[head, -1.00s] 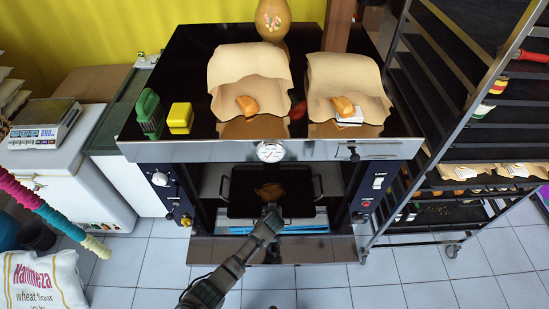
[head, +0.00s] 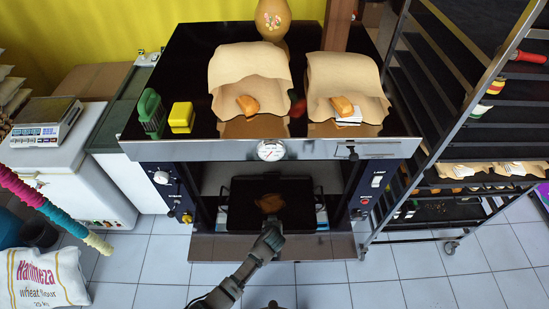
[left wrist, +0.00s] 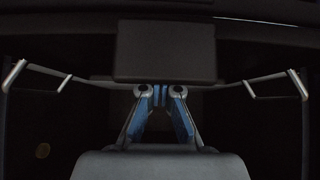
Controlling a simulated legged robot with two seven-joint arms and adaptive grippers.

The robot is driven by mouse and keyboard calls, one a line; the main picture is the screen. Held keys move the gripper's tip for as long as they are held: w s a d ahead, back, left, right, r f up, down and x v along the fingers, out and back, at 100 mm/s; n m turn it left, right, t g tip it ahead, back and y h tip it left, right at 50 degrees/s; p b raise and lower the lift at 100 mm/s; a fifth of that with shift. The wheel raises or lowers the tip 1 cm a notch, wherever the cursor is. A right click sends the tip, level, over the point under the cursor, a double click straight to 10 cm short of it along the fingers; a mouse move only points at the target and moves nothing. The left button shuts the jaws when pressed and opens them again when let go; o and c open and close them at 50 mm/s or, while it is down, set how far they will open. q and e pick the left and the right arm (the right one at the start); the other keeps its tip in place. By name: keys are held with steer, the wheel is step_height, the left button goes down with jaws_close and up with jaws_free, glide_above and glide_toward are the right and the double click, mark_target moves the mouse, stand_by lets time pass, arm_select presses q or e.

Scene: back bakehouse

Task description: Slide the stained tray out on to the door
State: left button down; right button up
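The stained tray (head: 245,222) is black, with a brown stain (head: 271,203) on its floor and a wire handle at each side. It sits in the mouth of the oven, its front rim near the inner edge of the lowered door (head: 320,248). My left gripper (head: 271,233) reaches in from the front and is at the middle of the tray's front rim. In the left wrist view, the blue-padded fingers (left wrist: 160,95) are close together on the rim, between the two handles; that view is very dark. My right gripper is not in view.
The oven top (head: 190,75) overhangs the opening and carries paper with bread pieces, a green brush (head: 151,112) and a yellow block (head: 181,117). A rack (head: 440,150) stands close on the right. A flour sack (head: 45,278) lies at front left. The floor before the door is clear.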

arm_select(q)
steer(key=shift+s+f, duration=0.1)
steer(key=shift+s, duration=5.2)
steer(key=shift+w, duration=0.7)
steer(key=shift+r, duration=3.1)
steer(key=s+r, duration=0.5)
steer(key=s, duration=0.5)
